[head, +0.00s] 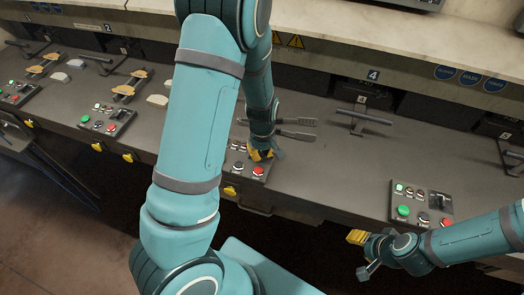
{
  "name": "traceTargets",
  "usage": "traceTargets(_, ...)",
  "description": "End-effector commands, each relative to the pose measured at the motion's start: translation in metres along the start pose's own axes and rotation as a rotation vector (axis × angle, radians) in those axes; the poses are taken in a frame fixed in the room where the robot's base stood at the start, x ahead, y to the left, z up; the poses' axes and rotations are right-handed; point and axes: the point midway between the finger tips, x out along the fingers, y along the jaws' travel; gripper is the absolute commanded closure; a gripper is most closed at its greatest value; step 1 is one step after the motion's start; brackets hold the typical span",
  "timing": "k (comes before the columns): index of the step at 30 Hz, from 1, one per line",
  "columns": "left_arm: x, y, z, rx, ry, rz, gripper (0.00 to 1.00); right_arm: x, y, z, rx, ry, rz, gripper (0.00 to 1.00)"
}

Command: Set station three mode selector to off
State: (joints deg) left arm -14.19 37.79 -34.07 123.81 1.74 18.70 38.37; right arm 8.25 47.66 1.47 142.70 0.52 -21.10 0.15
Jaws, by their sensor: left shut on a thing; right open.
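My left gripper (261,154) is over the upper right part of the control panel (238,171) between stations two and four, which I take as station three. It is shut on what appears to be that panel's mode selector. The selector is hidden by the fingers, so its setting cannot be read. Small buttons and a red button (258,170) show beside and below the fingers. My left arm hides the station's number plate. My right gripper (361,254) is open and empty, in front of the bench edge, left of and below the station four panel.
The station four panel (421,205) has green and red buttons and a black selector. The station two panel (107,120) and another at far left (17,94) are similar. A dark tool with two prongs (296,128) lies beside my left wrist.

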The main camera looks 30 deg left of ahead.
Motion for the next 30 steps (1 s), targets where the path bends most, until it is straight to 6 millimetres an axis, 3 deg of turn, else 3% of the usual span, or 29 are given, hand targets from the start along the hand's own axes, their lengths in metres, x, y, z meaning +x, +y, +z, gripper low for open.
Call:
traceTargets(15, 0.0015, -0.0009, 0.0022, -0.023, -0.005, -0.004, 1.00, -0.0010, -0.0002, -0.0001, 0.000, 0.000, 0.000, 0.50)
traceTargets(18, 0.0013, -0.0008, 0.0020, -0.023, -0.005, -0.004, 0.59, -0.0010, -0.0002, -0.0001, 0.001, 0.000, 0.000, 0.50)
traceTargets(30, -0.0051, 0.0006, 0.0004, -0.021, 0.000, 0.000, 0.59, -0.0010, -0.0001, -0.0001, 0.001, 0.000, 0.000, 0.50)
